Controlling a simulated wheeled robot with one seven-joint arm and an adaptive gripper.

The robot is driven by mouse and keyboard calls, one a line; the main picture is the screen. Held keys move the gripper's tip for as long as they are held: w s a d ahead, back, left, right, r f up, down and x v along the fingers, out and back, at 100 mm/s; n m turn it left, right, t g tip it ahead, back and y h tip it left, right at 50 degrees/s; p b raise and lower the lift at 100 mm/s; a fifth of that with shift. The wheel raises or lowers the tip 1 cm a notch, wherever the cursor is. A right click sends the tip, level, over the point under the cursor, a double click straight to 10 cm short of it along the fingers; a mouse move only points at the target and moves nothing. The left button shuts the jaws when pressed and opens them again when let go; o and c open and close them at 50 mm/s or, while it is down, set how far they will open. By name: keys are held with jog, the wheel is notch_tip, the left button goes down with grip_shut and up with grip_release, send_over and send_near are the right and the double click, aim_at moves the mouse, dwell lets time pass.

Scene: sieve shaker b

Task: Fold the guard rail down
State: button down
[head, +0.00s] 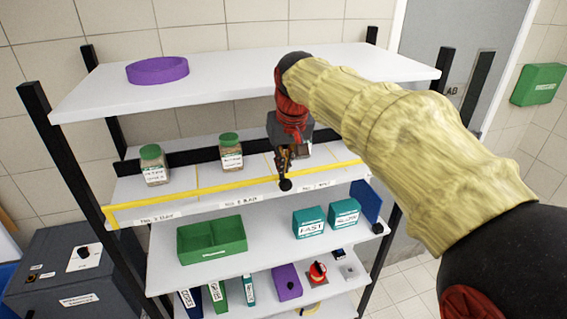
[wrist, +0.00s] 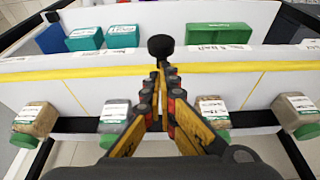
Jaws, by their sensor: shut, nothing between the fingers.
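A yellow band (head: 235,188) runs along the front of the jar shelf, above a white labelled strip; I take it for the guard rail, but its hinge and exact tilt are unclear. It also crosses the wrist view (wrist: 80,74). A round black knob (head: 285,186) sits at the front near the band, right of the middle. It shows large in the wrist view (wrist: 160,47). My gripper (head: 283,172) points down over the shelf, shut and empty. Its fingertips in the wrist view (wrist: 160,72) are right at the knob; I cannot tell whether they touch it.
Jars with green lids (head: 153,165) stand behind the band, in front of a black back bar (wrist: 75,125). The top shelf (head: 230,77) overhangs and holds a purple ring (head: 157,70). Below are a green bin (head: 212,240) and teal boxes (head: 308,222). Black posts (head: 65,150) frame the shelves.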

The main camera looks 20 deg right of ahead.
jog(key=shift+s+f+b, duration=0.1)
jog(key=shift+f+b, duration=0.05)
jog(key=shift+b, duration=0.45)
jog(key=shift+s+t+b, duration=0.2)
jog(key=shift+t+b, duration=0.2)
jog(key=shift+b, duration=0.2)
